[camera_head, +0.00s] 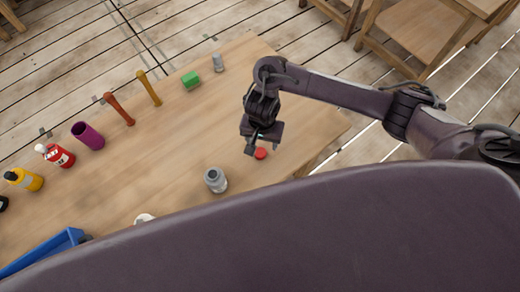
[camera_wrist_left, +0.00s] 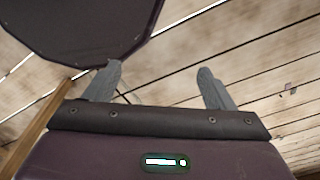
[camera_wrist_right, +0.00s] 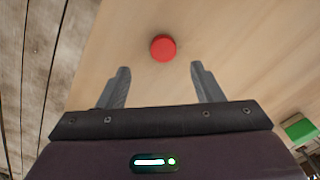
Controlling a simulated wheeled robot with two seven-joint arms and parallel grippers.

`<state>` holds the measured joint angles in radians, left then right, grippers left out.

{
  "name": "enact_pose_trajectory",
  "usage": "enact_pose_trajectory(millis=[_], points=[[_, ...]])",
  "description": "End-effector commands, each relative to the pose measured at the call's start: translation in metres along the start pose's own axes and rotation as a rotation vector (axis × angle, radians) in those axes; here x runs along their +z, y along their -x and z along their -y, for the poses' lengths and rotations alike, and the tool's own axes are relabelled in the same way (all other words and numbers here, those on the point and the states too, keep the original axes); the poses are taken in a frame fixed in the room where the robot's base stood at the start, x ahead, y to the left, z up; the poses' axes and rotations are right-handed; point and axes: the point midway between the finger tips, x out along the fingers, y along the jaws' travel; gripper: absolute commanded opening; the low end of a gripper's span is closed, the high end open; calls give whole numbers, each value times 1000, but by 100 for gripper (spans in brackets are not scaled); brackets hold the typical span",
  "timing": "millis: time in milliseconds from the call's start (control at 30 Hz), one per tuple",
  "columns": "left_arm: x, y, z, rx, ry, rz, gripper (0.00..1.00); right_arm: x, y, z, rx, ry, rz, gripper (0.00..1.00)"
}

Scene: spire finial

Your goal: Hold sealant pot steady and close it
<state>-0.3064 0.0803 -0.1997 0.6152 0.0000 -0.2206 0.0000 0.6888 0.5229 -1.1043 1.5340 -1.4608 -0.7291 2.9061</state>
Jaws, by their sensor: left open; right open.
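A grey pot (camera_head: 215,180), apparently the sealant pot, stands on the wooden table near its front edge. Its top shows a paler grey ring. A small red round lid (camera_head: 261,153) lies on the table to the right of the pot, apart from it. My right gripper (camera_head: 257,146) is just above and beside the red lid, open and empty. In the right wrist view the lid (camera_wrist_right: 163,48) is ahead of the open fingers (camera_wrist_right: 160,85). My left gripper (camera_wrist_left: 158,85) is open and empty over the plank floor, away from the pot; the head view does not show it.
A green block (camera_head: 191,79), a grey cylinder (camera_head: 218,63), two tool-like handles, a purple cup (camera_head: 88,136), a red bottle (camera_head: 60,156) and a yellow bottle (camera_head: 25,180) line the far side. A blue bin (camera_head: 45,252) is at lower left. The table's middle is clear.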

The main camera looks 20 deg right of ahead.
Motion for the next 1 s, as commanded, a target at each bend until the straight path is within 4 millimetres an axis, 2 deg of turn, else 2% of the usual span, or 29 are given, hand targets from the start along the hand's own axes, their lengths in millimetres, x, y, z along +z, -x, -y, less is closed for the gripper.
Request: enact_pose_trajectory(millis=[100,200,300,433,533,667,833,1000], points=[[16,-7,-2,3,0,22,77,1,-9,0,0,-1,2,60],[16,-17,-2,3,0,21,77,1,-22,1,-1,-1,2,60],[6,-22,-1,1,0,7,77,0,-29,0,0,-2,2,60],[-16,-19,2,-3,0,-25,77,0,-26,1,-1,0,0,60],[-23,-18,3,-4,0,-36,77,0,-26,1,-1,0,0,60],[-17,-28,2,-3,0,-29,77,0,-37,1,-1,0,1,60],[-3,-50,0,-1,0,-11,77,-1,-66,3,0,-1,2,60],[1,-47,0,0,0,-4,77,-2,-77,2,0,0,0,60]])
